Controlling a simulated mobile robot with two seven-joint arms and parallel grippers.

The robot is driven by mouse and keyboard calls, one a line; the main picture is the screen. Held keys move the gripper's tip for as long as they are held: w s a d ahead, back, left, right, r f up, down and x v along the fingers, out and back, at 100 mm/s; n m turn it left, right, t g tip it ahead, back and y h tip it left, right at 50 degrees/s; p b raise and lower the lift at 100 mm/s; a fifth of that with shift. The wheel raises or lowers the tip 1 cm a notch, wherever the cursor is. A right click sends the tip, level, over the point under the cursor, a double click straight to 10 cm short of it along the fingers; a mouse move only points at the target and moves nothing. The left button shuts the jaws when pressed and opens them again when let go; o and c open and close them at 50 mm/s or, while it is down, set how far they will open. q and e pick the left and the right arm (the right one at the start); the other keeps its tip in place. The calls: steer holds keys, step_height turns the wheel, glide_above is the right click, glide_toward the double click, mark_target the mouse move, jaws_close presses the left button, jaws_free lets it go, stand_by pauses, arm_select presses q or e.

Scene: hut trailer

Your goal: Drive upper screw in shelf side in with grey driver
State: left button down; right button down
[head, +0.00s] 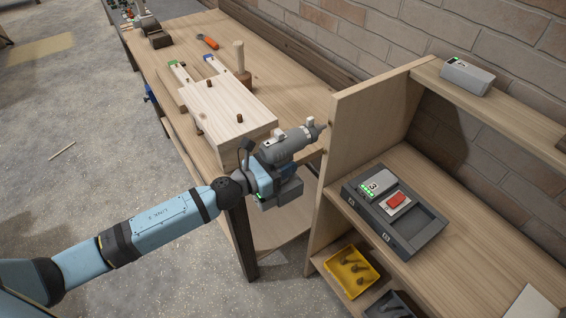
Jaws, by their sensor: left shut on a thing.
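The grey driver (288,147) is in my left gripper (264,168), which is shut on it. The driver lies roughly level. Its nose points right and slightly up, at the near edge of the shelf side (362,135), a pale upright wooden panel. The nose is at or very close to that edge; I cannot tell whether it touches. My right gripper is not in view.
Left of the shelf is a workbench (187,52) with a wooden block (228,108), a mallet (240,58) and an orange-handled tool (208,41). On the shelf are a dark charger tray (432,226) and a grey case (467,76). A yellow bin (350,284) holds screws below.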

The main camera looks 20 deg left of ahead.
arm_select(q)
steer(key=shift+w+d+r, duration=0.15)
stand_by(0.4)
steer(key=shift+w, duration=0.1)
steer(key=shift+w+d, duration=0.25)
steer(key=shift+w, duration=0.05)
steer(key=shift+w+d, duration=0.1)
steer(key=shift+w, duration=0.05)
stand_by(0.9)
